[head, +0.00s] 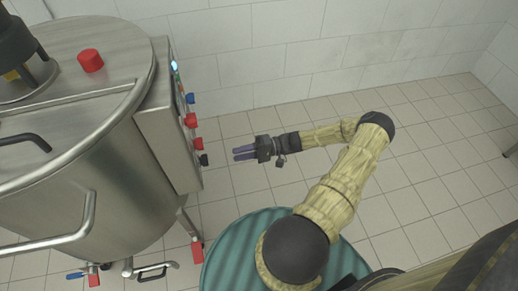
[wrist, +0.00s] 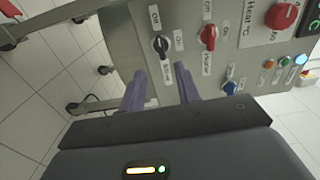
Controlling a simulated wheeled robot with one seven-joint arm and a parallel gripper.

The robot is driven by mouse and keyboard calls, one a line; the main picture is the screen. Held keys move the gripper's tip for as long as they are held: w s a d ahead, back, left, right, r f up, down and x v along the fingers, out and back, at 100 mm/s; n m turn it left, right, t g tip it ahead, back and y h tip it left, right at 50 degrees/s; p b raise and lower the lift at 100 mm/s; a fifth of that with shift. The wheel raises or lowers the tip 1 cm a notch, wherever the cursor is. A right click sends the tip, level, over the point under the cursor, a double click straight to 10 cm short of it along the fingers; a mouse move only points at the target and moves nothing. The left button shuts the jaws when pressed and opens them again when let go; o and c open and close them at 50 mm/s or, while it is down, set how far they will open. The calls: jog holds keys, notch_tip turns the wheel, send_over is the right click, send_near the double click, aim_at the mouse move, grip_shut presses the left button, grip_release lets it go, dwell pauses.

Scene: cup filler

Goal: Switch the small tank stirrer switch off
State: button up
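The stirrer switch is a small black rotary knob on a steel control panel. It shows near the top of the wrist view (wrist: 161,46), with small "Off" and "On" labels beside it, and at the panel's lower edge in the head view (head: 204,160). I cannot tell which label its pointer faces. My gripper (head: 236,153) is open and empty, to the right of the panel and apart from it in the head view. In the wrist view its two purple fingers (wrist: 161,88) are spread, with the black knob just beyond the gap between them.
A red knob (wrist: 208,37), a blue knob (wrist: 229,87) and a larger red knob (wrist: 281,14) sit near the black one. The steel tank (head: 85,190) stands left; a teal ribbed drum (head: 225,262) is below my arm. Tiled floor right is clear.

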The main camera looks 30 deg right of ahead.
jog(key=v, duration=0.6)
jog(key=shift+d, duration=0.3)
jog(key=shift+s, duration=0.1)
jog(key=s+a+r+n+g+h, duration=0.15)
jog(key=s+a+r+h, duration=0.25)
jog(key=a+r+h, duration=0.6)
jog(key=s+a+r+n+g+h, duration=0.15)
jog(key=s+a+r+h, duration=0.45)
jog(key=r, duration=0.7)
notch_tip(320, 180, up, 29)
jog(key=w+h+p, duration=0.1)
jog(key=p, duration=2.8)
jog(key=shift+w+a+f, duration=0.2)
jog(key=shift+w+a, duration=0.05)
jog(key=shift+a, duration=0.05)
